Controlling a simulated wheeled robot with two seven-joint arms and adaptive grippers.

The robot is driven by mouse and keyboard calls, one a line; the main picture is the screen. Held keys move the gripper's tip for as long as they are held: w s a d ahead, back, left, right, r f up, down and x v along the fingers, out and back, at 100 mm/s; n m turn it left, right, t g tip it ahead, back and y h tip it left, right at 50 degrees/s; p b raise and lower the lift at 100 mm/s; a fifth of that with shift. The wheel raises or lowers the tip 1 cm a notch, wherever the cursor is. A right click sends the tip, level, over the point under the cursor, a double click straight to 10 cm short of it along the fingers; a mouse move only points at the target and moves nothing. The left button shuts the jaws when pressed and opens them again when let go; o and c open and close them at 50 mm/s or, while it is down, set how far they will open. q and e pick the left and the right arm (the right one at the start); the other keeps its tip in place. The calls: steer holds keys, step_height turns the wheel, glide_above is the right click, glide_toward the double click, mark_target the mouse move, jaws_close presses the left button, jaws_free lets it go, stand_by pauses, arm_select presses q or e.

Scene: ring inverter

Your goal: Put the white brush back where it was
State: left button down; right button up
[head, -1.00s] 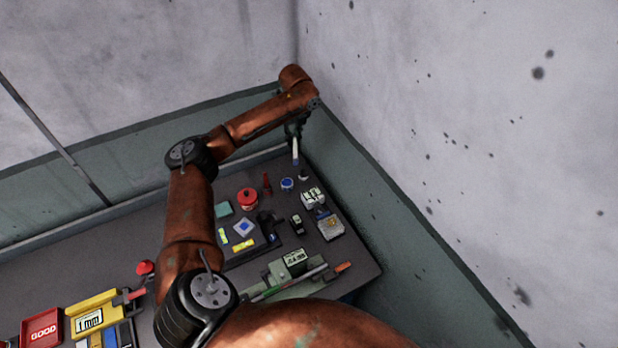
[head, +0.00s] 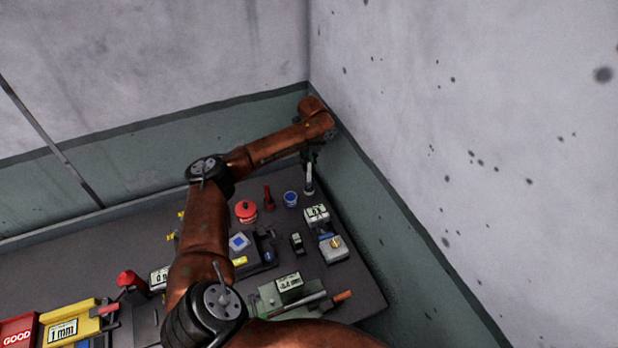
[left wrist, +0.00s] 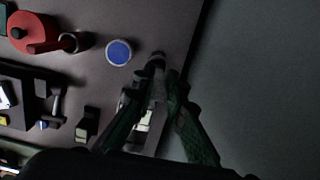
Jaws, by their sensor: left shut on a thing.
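My left gripper (head: 309,164) points down over the far right corner of the table, shut on the white brush (head: 309,183). The brush hangs nearly upright below the fingers, with a dark lower end close to the tabletop. In the left wrist view, my left gripper (left wrist: 166,88) closes around the pale brush (left wrist: 157,90), and a small dark round end or socket shows just beyond the fingertips. I cannot tell whether the brush touches the table or sits in a holder. My right gripper is out of view.
A blue-topped round pot (head: 290,199) stands just left of the brush. The wall is close on the right.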

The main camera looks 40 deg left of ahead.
mark_target(308, 174)
arm_select(q)
steer(key=shift+f, duration=2.7)
steer(key=c, duration=2)
jaws_free()
steer(key=shift+f, duration=0.15)
steer(key=shift+o, duration=0.2)
steer(key=r, duration=0.4)
steer(key=d+r, duration=0.1)
steer(key=r, duration=0.7)
steer(key=shift+s+d+r, duration=0.15)
steer(key=shift+s+d, duration=0.05)
steer(key=shift+s, duration=0.15)
